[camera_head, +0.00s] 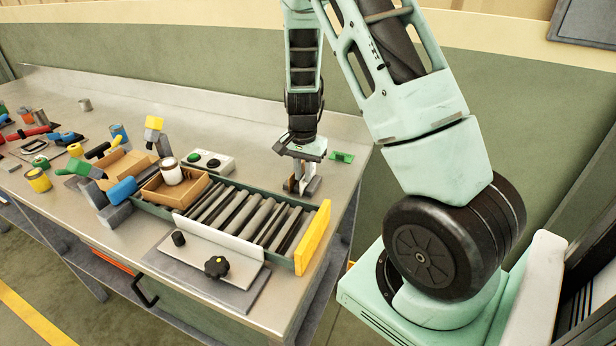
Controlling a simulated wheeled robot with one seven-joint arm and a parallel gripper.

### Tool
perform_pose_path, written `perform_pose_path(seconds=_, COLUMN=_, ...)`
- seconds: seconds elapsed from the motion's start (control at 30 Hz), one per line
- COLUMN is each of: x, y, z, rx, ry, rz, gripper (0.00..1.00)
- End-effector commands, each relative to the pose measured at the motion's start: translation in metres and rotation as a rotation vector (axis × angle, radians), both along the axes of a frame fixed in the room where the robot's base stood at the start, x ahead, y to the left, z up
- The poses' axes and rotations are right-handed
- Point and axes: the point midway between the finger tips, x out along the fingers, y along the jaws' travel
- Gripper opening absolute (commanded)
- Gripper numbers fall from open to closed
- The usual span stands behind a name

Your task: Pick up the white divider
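The white divider appears to be the long white strip (218,236) standing along the front side of the roller tray (254,216). A base plate with a black knob lies in front of it. My gripper (302,187) points down at the far right corner of the roller tray, behind the rollers and well apart from the white strip. Its two fingers look spread. A small tan patch shows between them, and I cannot tell whether it is part of the gripper.
A yellow end plate (313,238) closes the tray's right end. A wooden box (176,188) holding a white can (171,171) sits at its left end. A button box (207,162) and a green block (342,157) stand behind. Tools and cans crowd the left bench.

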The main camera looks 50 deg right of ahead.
Motion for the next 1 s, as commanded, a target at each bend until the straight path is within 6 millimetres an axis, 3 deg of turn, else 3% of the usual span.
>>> perform_pose_path(seconds=0.1, x=-0.001, y=-0.001, z=-0.015, rx=0.0, ry=0.002, rz=0.0, gripper=0.15)
perform_pose_path(seconds=0.27, x=0.0, y=-0.001, z=-0.024, rx=-0.001, ry=0.0, rz=0.0, gripper=0.15)
perform_pose_path(seconds=0.43, x=0.0, y=-0.001, z=-0.024, rx=-0.002, ry=-0.001, rz=0.0, gripper=0.15)
perform_pose_path(seconds=0.5, x=0.0, y=-0.001, z=-0.024, rx=-0.001, ry=0.0, rz=0.001, gripper=0.0)
perform_pose_path(seconds=0.87, x=0.0, y=0.0, z=-0.022, rx=-0.002, ry=-0.001, rz=0.001, gripper=0.0)
perform_pose_path(seconds=1.0, x=0.001, y=-0.001, z=-0.009, rx=-0.003, ry=-0.004, rz=0.003, gripper=0.0)
